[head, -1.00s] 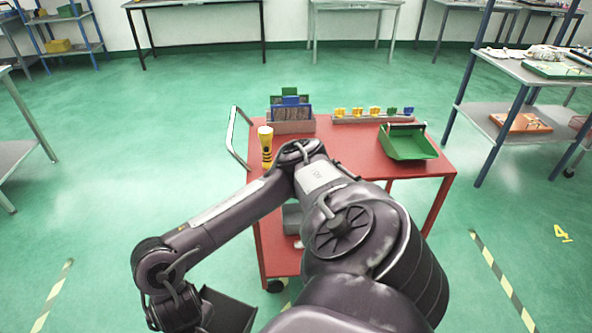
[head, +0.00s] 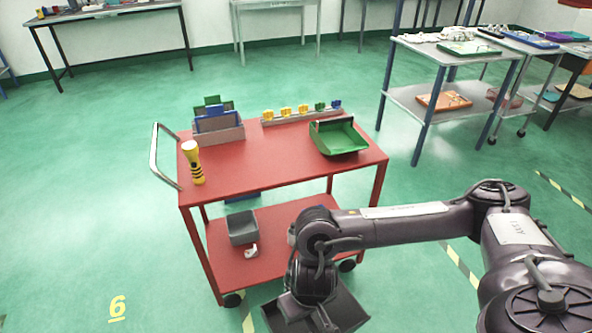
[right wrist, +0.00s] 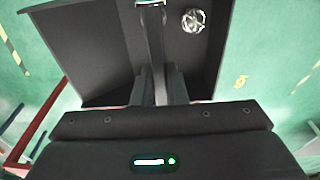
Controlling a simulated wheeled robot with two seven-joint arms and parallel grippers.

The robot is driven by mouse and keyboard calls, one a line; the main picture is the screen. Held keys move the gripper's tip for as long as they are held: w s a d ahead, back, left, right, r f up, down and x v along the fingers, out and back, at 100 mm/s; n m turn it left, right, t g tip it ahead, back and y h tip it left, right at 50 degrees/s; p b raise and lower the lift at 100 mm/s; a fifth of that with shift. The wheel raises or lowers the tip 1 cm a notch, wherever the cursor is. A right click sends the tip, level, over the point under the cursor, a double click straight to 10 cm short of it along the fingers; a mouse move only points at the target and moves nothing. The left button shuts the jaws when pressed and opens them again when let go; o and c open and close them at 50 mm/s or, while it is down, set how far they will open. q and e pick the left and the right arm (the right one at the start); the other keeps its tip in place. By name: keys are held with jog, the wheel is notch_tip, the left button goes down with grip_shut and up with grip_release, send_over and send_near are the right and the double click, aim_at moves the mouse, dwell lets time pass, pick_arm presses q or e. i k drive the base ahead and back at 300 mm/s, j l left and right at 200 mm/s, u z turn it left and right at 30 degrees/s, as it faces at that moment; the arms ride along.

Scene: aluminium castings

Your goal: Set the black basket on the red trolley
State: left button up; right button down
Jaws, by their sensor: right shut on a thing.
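The red trolley (head: 270,168) stands ahead, with a top deck and a lower shelf (head: 262,236). My right gripper (head: 312,302) is low in front of the trolley, shut on the handle of the black basket (head: 348,308). The basket is off the trolley, in front of its lower right side and cut by the picture's bottom edge. In the right wrist view the gripper fingers (right wrist: 158,88) close on the handle bar of the basket (right wrist: 85,50). A small silvery part (right wrist: 193,20) shows inside the basket. My left gripper is not in view.
The top deck holds a yellow-black torch (head: 194,162), a grey bin of panels (head: 218,128), a rack of coloured clips (head: 300,113) and a green scoop tray (head: 338,138). Its front middle is bare. A grey bin (head: 242,228) sits on the lower shelf. A shelf table (head: 440,100) stands right.

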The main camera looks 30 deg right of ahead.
aim_at(247, 157)
jog(key=i+j+z, duration=0.25)
jog(key=i+j, duration=0.15)
jog(key=i, duration=0.15)
jog(key=i+j+z, duration=0.25)
jog(key=i+j, duration=0.25)
